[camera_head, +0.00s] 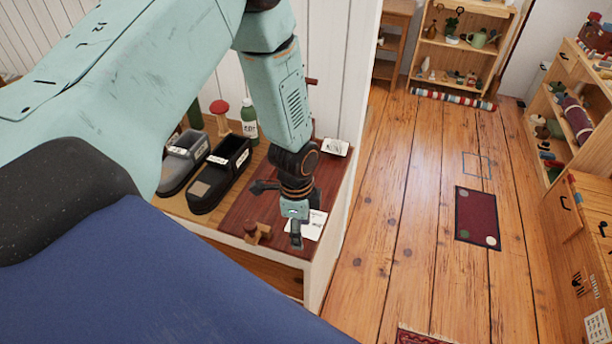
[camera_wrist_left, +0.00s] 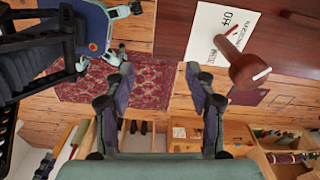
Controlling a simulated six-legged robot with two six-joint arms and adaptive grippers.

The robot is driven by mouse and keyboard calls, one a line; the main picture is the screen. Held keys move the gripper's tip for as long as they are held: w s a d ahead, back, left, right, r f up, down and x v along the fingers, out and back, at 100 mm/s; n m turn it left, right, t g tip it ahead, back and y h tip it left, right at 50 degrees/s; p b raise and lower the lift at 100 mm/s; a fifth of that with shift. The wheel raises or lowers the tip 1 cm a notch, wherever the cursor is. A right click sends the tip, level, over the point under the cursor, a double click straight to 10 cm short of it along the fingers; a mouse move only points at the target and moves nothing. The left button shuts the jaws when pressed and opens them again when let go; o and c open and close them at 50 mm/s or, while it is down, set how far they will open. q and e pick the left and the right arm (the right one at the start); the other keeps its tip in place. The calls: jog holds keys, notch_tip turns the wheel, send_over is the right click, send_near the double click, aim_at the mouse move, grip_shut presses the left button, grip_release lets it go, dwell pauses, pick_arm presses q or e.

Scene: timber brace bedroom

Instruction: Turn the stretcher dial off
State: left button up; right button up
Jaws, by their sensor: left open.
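A brown wooden dial (camera_wrist_left: 250,68) with a white line on its round end and a reddish stem stands over a white printed card (camera_wrist_left: 222,36) in the left wrist view. The card's lettering is upside down there, and I cannot read the dial's setting surely. My left gripper (camera_wrist_left: 157,65) is open and empty, with the dial to the right of its fingers, apart from them. In the head view my left gripper (camera_head: 296,236) hangs over the front of the dark red board (camera_head: 245,205), partly covering the card (camera_head: 314,226). My right gripper is not in view.
A black shoe (camera_head: 222,175) and a grey shoe (camera_head: 184,160) stand left of the gripper. A small wooden piece (camera_head: 257,233) sits close by on the board. A green bottle (camera_head: 249,118) and a red-topped item (camera_head: 219,110) stand behind. Open floor lies right.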

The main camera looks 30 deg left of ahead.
pick_arm(q)
jog(key=w+a+r+m, duration=0.1)
jog(key=w+r+m, duration=0.1)
jog(key=r, duration=0.1)
jog(key=w+a+r+m, duration=0.1)
jog(key=w+r, duration=0.1)
jog(key=w, duration=0.1)
jog(key=w+a+r+m, duration=0.2)
jog(key=w+r, duration=0.1)
jog(key=shift+w+r+m+y, duration=0.2)
jog(key=shift+r+m+y, duration=0.1)
jog(key=shift+a+f, duration=0.3)
jog(key=f, duration=0.6)
jog(key=shift+d+f+p, duration=0.2)
jog(key=shift+d+p, duration=0.1)
jog(key=shift+d, duration=0.1)
jog(key=shift+a+f, duration=0.3)
jog(key=shift+f, duration=0.05)
jog(key=shift+d+r, duration=0.15)
jog(key=shift+d, duration=0.15)
jog(key=shift+c, duration=0.3)
jog(key=shift+d, duration=0.1)
jog(key=shift+c, duration=0.8)
jog(key=shift+a, duration=0.25)
jog(key=c, duration=0.9)
